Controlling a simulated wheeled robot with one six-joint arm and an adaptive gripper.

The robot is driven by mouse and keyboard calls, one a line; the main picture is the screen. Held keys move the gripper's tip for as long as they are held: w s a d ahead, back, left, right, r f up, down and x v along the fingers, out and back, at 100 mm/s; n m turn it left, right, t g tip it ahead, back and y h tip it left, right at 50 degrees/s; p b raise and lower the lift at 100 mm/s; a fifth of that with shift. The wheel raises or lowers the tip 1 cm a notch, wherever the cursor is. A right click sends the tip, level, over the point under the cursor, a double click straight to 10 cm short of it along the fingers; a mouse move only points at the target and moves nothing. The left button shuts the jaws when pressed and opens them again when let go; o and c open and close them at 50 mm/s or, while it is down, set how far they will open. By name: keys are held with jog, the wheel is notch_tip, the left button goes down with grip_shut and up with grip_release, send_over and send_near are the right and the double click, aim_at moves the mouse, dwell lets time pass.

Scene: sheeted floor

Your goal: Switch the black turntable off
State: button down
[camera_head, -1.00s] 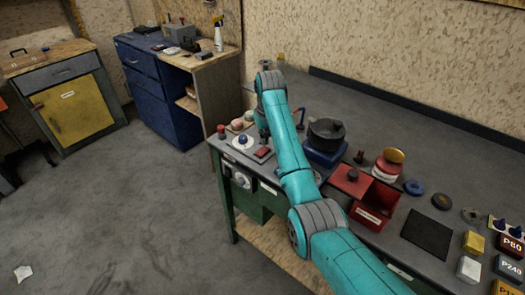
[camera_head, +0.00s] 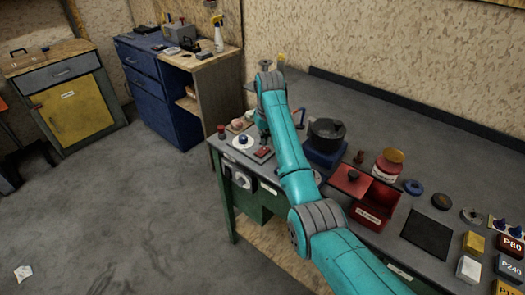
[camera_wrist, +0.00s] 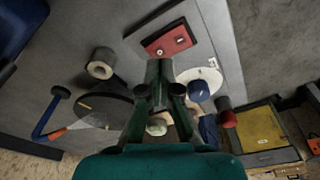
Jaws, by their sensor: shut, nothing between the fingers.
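A flat black disc (camera_wrist: 103,108), which looks like the black turntable, lies on the grey bench top in the wrist view; my arm seems to hide it in the head view. A red switch (camera_wrist: 170,40) sits on a grey plate near the bench edge, and it also shows in the head view (camera_head: 263,152). My gripper (camera_wrist: 160,68) is shut and empty, with its fingertips just short of the switch plate in the wrist picture. I cannot tell whether they touch anything. The switch's on or off position is too small to read.
A white disc with a blue knob (camera_head: 242,142) and a red button (camera_head: 221,131) stand beside the switch. A black drum on a blue base (camera_head: 326,132) and a red bin (camera_head: 372,204) are to the right.

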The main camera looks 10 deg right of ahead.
aim_at(265, 149)
jog(key=shift+f, duration=1.25)
dwell(0.7)
jog(key=shift+r, duration=3.55)
